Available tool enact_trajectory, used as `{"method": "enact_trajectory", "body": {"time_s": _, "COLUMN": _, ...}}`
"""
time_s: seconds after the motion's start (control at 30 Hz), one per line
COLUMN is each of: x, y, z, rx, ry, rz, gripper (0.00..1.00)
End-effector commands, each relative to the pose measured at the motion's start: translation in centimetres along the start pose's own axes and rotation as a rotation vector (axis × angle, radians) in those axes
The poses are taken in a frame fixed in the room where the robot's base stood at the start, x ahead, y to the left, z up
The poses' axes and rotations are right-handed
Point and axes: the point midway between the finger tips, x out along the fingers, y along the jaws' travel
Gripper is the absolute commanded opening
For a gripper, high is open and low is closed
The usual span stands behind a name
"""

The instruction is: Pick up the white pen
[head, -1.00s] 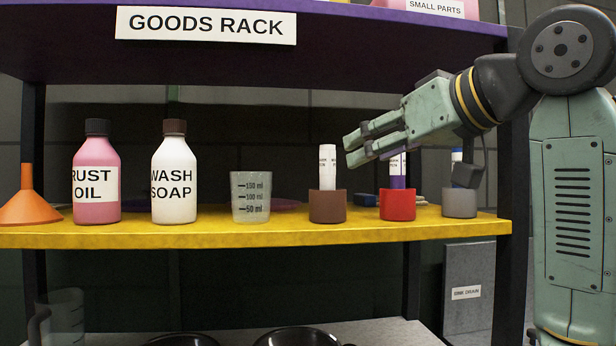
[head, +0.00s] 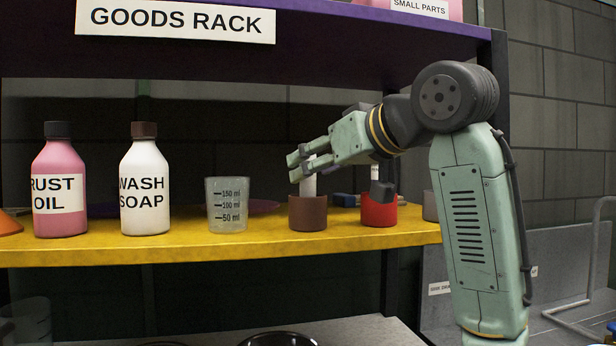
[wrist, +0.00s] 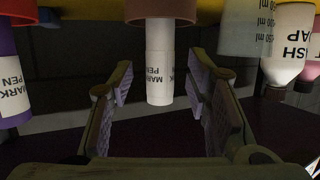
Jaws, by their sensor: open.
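The white pen (head: 309,186) stands upright in a brown cup (head: 308,214) on the yellow shelf in the head view. My gripper (head: 295,167) is open at the pen's upper part, its fingers partly hiding the pen. In the wrist view, which is upside down, the white pen (wrist: 160,70) hangs from the brown cup (wrist: 160,8) at the top. It shows between my open fingers (wrist: 160,88), with a gap on each side. Its label reads MARK PEN.
A red cup (head: 379,213) stands right of the brown cup, and a purple marker (wrist: 12,85) shows left in the wrist view. A measuring beaker (head: 227,207) and the white wash soap bottle (head: 145,185) stand left. A purple shelf (head: 350,40) hangs above.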

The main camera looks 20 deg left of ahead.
Motion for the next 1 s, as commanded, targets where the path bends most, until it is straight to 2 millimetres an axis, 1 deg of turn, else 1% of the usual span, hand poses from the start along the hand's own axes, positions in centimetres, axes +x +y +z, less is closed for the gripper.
{"method": "enact_trajectory", "body": {"time_s": 0.03, "x": 0.8, "y": 0.0, "z": -0.6, "rx": 0.0, "ry": -0.002, "rz": -0.001, "gripper": 0.44}}
{"method": "enact_trajectory", "body": {"time_s": 0.1, "x": 1.8, "y": 0.0, "z": -0.4, "rx": 0.001, "ry": -0.002, "rz": -0.001, "gripper": 0.44}}
{"method": "enact_trajectory", "body": {"time_s": 0.17, "x": 2.4, "y": 0.0, "z": -0.3, "rx": 0.0, "ry": -0.001, "rz": -0.001, "gripper": 0.44}}
{"method": "enact_trajectory", "body": {"time_s": 0.4, "x": 2.6, "y": 0.0, "z": -0.2, "rx": -0.001, "ry": 0.0, "rz": 0.0, "gripper": 0.43}}
{"method": "enact_trajectory", "body": {"time_s": 1.0, "x": 2.5, "y": 0.0, "z": -0.2, "rx": 0.0, "ry": 0.0, "rz": 0.0, "gripper": 0.04}}
